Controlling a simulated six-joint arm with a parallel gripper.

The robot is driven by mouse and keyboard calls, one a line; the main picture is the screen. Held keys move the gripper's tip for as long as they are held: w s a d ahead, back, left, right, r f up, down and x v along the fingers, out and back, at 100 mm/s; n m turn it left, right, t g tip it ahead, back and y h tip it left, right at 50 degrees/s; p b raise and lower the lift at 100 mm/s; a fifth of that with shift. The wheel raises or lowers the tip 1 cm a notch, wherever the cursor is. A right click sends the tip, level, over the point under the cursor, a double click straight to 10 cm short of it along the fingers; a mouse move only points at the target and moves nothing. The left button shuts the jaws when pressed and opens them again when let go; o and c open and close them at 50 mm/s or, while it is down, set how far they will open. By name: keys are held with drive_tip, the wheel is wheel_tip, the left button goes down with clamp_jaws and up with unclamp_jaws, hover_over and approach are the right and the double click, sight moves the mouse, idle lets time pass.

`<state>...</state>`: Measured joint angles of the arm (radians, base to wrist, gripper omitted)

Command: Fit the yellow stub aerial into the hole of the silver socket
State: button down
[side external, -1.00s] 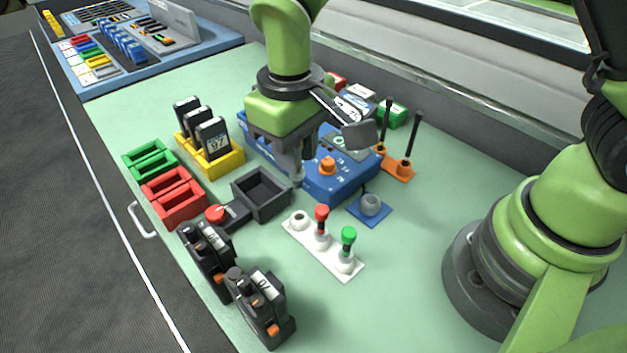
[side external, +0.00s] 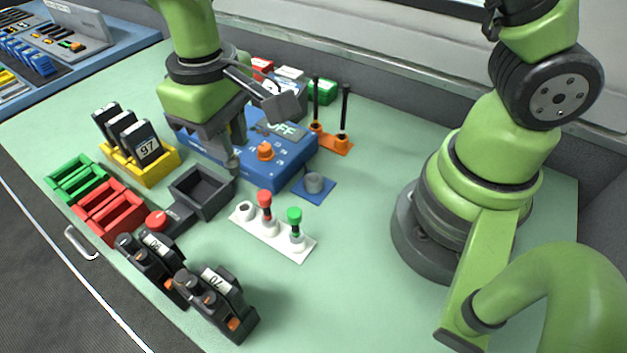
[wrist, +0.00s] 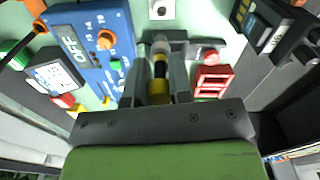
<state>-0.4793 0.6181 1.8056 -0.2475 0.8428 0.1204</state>
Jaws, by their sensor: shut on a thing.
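My gripper (wrist: 160,62) is shut on the yellow stub aerial (wrist: 159,70), which has a black band and a pale grey end. In the side view my gripper (side external: 233,165) is above the table, between the blue box and the open black tray, and its fingers hide the aerial. The silver-grey socket (side external: 314,183) stands upright on a small blue plate, to the right of my gripper and apart from it. Its hole is too small to make out clearly.
A white strip (side external: 272,238) holds an empty white socket, a red aerial and a green aerial. The blue box (side external: 286,168) with an orange knob is close to my gripper. The black tray (side external: 203,193) is just left. Table right of the blue plate is clear.

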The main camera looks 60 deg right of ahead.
drive_tip(key=s+d+f+m, duration=0.3)
drive_tip(key=s+d+m, duration=0.3)
drive_tip(key=d, duration=0.5)
hover_over(313, 183)
drive_tip(key=shift+s+a+f, duration=0.1)
drive_tip(key=shift+a+f, duration=0.05)
drive_tip(key=shift+f, duration=0.95)
drive_tip(key=shift+s+a+f, duration=0.1)
drive_tip(key=shift+f, duration=1)
drive_tip(key=shift+f, duration=1.05)
drive_tip(key=c, duration=0.6)
unclamp_jaws()
